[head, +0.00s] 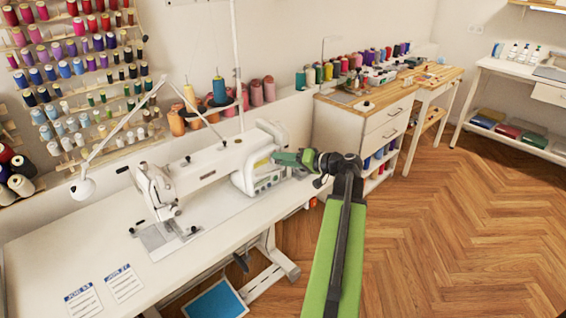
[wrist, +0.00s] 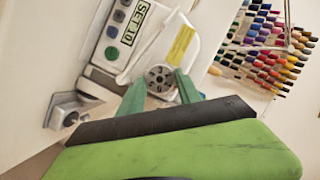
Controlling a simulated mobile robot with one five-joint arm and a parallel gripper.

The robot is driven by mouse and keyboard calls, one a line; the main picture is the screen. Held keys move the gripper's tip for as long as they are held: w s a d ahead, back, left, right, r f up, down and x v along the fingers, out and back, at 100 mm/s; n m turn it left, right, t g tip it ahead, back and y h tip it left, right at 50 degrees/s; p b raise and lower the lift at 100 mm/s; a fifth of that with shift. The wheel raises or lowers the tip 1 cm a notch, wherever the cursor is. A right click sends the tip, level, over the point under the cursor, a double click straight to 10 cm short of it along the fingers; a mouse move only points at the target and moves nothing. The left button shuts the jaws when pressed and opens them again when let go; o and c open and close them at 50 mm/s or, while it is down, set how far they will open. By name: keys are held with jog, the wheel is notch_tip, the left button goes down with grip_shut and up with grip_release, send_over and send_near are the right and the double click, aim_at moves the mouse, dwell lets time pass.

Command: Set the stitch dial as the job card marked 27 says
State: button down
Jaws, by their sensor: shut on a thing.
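The white sewing machine (head: 205,168) stands on a white table. My gripper (head: 285,158) reaches the end of its head from the right. In the wrist view my green gripper fingers (wrist: 161,90) are on either side of the round grey stitch dial (wrist: 158,77) and shut on it. The machine's display (wrist: 134,25) beside the dial reads "SET 10". Two job cards lie flat at the table's front left: the right card (head: 124,284) seems to be headed 27, and the left card (head: 83,301) has another number. Their smaller lines are too small to read.
A white lamp (head: 84,188) leans over the table's left side. Thread cones (head: 220,92) stand behind the machine and a spool rack (head: 75,75) hangs on the wall. A drawer cabinet (head: 365,125) stands to the right. The wooden floor (head: 460,230) at right is clear.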

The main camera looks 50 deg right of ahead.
jog(key=m+t+b, duration=0.1)
jog(key=m+b, duration=0.1)
jog(key=m, duration=0.1)
jog(key=m+t+y+b, duration=0.1)
jog(key=m+b, duration=0.2)
jog(key=f+m+t+y+b, duration=0.1)
jog(key=m+b, duration=0.1)
jog(key=b, duration=0.1)
jog(key=shift+m, duration=0.4)
dwell(0.4)
jog(key=c, duration=0.8)
grip_release()
jog(key=shift+d, duration=0.1)
jog(key=shift+c, duration=0.2)
